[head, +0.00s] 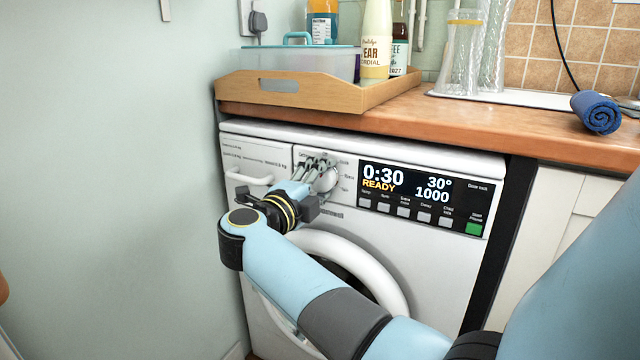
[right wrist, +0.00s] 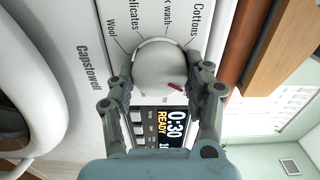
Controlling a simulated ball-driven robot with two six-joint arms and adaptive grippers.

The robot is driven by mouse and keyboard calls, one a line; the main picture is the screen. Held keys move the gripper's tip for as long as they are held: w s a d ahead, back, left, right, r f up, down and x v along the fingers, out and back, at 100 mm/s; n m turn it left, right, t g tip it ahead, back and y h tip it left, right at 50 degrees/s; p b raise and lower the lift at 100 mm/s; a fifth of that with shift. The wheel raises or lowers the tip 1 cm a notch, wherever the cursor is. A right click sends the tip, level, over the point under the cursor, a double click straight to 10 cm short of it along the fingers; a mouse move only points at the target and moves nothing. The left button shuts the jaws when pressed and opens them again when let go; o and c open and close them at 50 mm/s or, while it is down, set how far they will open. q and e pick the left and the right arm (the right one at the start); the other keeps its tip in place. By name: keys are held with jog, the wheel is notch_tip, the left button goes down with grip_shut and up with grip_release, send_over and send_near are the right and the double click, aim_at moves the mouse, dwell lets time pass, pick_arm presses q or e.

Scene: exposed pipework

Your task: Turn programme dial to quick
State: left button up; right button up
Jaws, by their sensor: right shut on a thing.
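The programme dial (head: 327,181) is a round pale knob on the white washing machine (head: 440,262). In the right wrist view the dial (right wrist: 160,66) has a red mark on its lower right, on the side towards the display. Around it I read "Wool", "Cottons" and the partly hidden "elicates" and "k wash"; the "k wash" label is on the top side in that view. My right gripper (head: 318,176) is shut on the dial, one finger on each side, as the right wrist view (right wrist: 165,80) shows. My left gripper is not in view.
The display (head: 425,195) reads 0:30, READY, 30° and 1000, with several buttons and a green button (head: 474,229). The round door (head: 350,262) is below. A wooden tray (head: 290,92) with bottles and a blue rolled cloth (head: 596,113) are on the worktop above.

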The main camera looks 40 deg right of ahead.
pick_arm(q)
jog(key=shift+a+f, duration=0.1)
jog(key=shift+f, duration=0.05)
pick_arm(e)
jog(key=shift+f+m, duration=0.15)
jog(key=shift+m, duration=0.45)
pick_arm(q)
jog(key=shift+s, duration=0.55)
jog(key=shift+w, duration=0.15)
pick_arm(e)
jog(key=o, duration=1.2)
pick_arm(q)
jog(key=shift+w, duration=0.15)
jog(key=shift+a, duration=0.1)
